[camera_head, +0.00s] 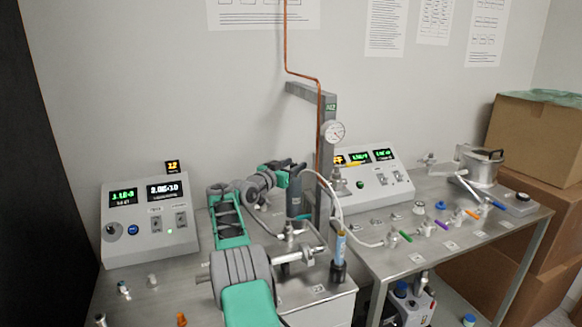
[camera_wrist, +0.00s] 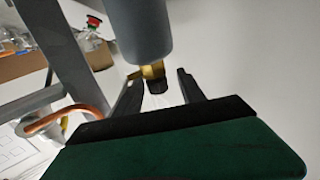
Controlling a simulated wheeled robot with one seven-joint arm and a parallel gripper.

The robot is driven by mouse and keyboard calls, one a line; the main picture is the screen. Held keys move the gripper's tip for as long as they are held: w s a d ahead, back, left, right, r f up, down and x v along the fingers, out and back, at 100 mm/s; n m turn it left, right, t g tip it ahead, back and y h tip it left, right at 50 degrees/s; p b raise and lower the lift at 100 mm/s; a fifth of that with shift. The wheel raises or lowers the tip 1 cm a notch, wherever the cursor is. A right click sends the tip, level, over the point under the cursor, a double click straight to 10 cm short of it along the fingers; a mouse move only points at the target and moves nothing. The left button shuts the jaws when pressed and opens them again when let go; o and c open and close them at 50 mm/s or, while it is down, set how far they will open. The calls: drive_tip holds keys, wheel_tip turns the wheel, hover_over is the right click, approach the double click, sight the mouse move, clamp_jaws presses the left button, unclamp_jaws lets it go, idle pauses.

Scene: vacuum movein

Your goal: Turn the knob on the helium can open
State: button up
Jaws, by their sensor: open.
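The helium can is most likely the dark grey cylinder (camera_head: 296,198) beside the grey post, at the middle of the head view. In the wrist view the grey cylinder (camera_wrist: 138,28) reaches in from the top edge, with a brass valve fitting (camera_wrist: 152,70) at its end. The small black knob (camera_wrist: 158,86) sits on that fitting. My gripper (camera_wrist: 158,90) is open, with one dark finger on each side of the knob and visible gaps between. In the head view my gripper (camera_head: 282,171) is at the cylinder's top, where the knob is hard to make out.
A pale hose runs from the cylinder's top to a blue-and-yellow wand (camera_head: 340,246). A grey post (camera_head: 326,150) with a round gauge (camera_head: 333,132) and copper pipe stands close behind. The right table (camera_head: 430,262) holds several fittings.

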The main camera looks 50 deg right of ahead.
drive_tip(key=shift+a+f, duration=0.1)
drive_tip(key=shift+a, duration=0.1)
drive_tip(key=a+b, duration=0.2)
drive_tip(key=a, duration=0.5)
drive_tip(key=shift+s+a, duration=0.2)
